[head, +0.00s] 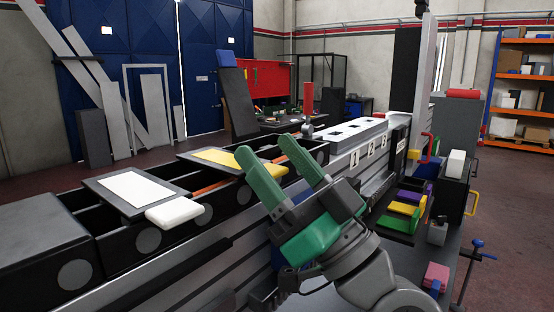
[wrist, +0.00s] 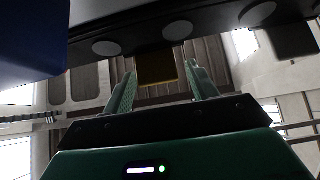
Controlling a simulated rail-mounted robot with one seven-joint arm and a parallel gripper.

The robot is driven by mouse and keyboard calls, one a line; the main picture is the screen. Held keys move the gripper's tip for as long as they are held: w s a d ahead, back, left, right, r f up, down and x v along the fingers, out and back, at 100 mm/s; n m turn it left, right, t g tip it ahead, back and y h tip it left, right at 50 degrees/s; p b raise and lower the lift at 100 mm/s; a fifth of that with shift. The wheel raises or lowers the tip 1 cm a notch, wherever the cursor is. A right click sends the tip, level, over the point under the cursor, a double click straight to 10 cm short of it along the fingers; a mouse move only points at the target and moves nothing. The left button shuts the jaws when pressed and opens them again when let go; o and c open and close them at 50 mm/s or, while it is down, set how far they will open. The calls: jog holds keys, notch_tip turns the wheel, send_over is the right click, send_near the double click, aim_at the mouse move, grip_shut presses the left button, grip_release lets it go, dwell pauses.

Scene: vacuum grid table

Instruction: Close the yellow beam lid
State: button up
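The yellow beam lid (head: 214,157) is a dark panel with a yellow face. In the head view it lies nearly flat, slightly tilted, over the black beam box, left of my gripper (head: 264,147). Its front end is partly hidden behind my green fingers. In the wrist view a dull yellow block (wrist: 157,70), seemingly the lid's handle, shows between and beyond the fingertips of my gripper (wrist: 160,70). The fingers are spread apart with nothing clearly held. I cannot tell whether they touch the lid.
A similar lid with a white face (head: 128,187) and white handle (head: 174,212) lies to the left. A lid with a blue handle (head: 226,58) stands upright behind. The black beam (head: 150,240) runs along the front.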

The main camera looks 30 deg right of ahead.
jog(key=s+d+f+p, duration=0.1)
jog(key=s+d, duration=0.1)
jog(key=s, duration=0.4)
jog(key=s+d+f+p, duration=0.1)
jog(key=s+d+p, duration=0.1)
jog(key=s, duration=0.5)
jog(key=shift+s+d, duration=0.25)
jog(key=shift+d, duration=0.05)
